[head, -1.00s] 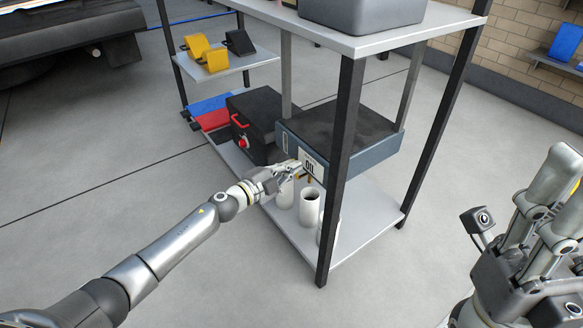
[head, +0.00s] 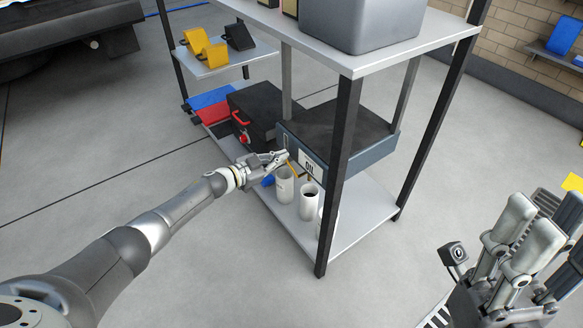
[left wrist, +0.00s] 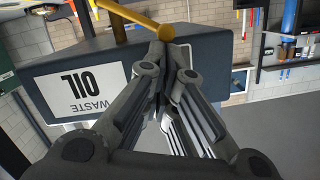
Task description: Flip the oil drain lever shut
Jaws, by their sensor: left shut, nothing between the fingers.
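The blue-grey oil waste box (head: 345,145) sits on the shelf rack, its white OIL label (head: 309,163) facing my left arm. In the left wrist view the label (left wrist: 82,88) appears upside down. A yellow lever (left wrist: 132,16) with a round knob crosses above the label; in the head view a thin orange part (head: 292,170) shows below the fingers. My left gripper (head: 285,156) is shut and empty, its fingertips (left wrist: 168,50) close to the knob; I cannot tell whether they touch. My right gripper (head: 533,218) is open, away at the lower right.
White containers (head: 309,203) stand on the lower shelf (head: 345,230) below the box. A black case (head: 265,113) with a red handle is left of it. A dark rack post (head: 339,180) stands in front. The floor on the left is clear.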

